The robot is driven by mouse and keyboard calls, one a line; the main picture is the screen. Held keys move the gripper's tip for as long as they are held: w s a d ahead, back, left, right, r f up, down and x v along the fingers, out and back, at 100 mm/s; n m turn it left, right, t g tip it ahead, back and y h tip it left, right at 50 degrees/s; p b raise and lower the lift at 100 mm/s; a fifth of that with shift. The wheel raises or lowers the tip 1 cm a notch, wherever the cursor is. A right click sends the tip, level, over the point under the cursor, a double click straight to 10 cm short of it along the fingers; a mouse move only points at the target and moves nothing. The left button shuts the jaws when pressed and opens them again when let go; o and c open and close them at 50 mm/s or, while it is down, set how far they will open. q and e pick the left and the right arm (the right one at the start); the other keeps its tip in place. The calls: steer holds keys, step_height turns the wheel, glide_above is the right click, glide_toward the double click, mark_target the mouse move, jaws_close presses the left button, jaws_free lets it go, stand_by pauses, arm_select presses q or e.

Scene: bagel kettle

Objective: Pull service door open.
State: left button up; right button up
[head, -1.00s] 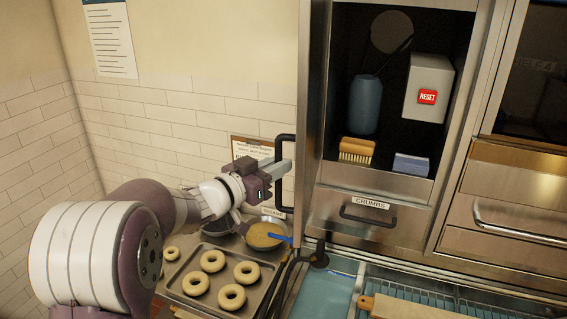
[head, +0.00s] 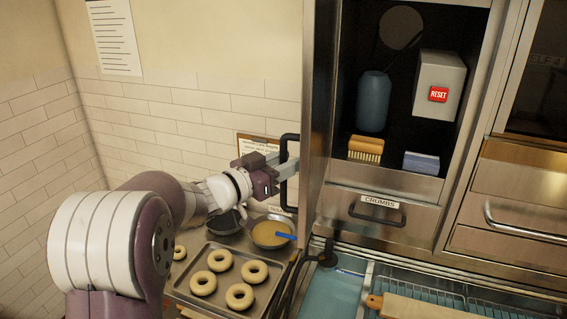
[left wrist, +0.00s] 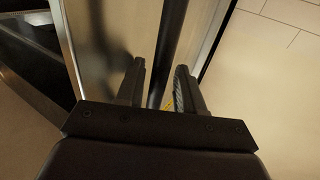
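The service door (head: 321,110) is a tall metal panel standing swung out from the cabinet, seen nearly edge-on in the head view. Its black bar handle (head: 283,193) is on the left face. My left gripper (head: 287,167) is at this handle, reaching in from the left. In the left wrist view, the dark handle bar (left wrist: 168,50) runs between the two fingers of my left gripper (left wrist: 162,72). Gaps show between the bar and the fingers, so the gripper looks open around it. My right gripper is not in view.
The open compartment holds a blue bottle (head: 373,102), a brush (head: 366,149), a blue block (head: 421,162) and a box with a red RESET button (head: 438,94). A crumbs drawer (head: 375,216) is below. A bagel tray (head: 248,306) and bowl (head: 270,234) lie under my left arm.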

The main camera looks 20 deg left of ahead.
arm_select(q)
steer(key=b+v, duration=0.5)
steer(key=v, duration=0.7)
steer(key=shift+s+a, duration=0.15)
steer(key=shift+s, duration=0.15)
